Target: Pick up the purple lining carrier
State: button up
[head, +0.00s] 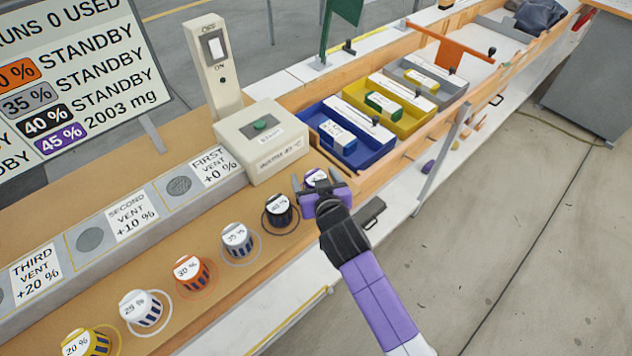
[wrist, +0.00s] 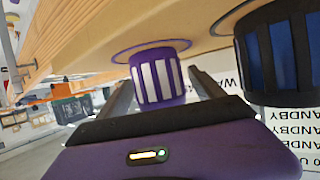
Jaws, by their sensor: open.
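The purple lining carrier (head: 315,177) stands upright at the near right end of the row on the wooden bench, its white top showing and its lower part hidden behind my gripper. In the wrist view, which looks inverted, the purple carrier (wrist: 158,76) with white stripes stands on a purple ring. My gripper (head: 317,184) is open, with its fingers on either side of the carrier. In the wrist view, the fingers of my gripper (wrist: 160,88) reach alongside it, and I cannot tell whether either touches it.
The black 40 % carrier (head: 278,210) stands close to the left of my gripper; it also shows in the wrist view (wrist: 283,50). More carriers continue the row, including the grey one (head: 237,240). A beige press box (head: 262,140) and a blue tray (head: 372,157) stand behind.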

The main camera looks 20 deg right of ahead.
jog(key=shift+x, duration=0.8)
jog(key=c, duration=1.5)
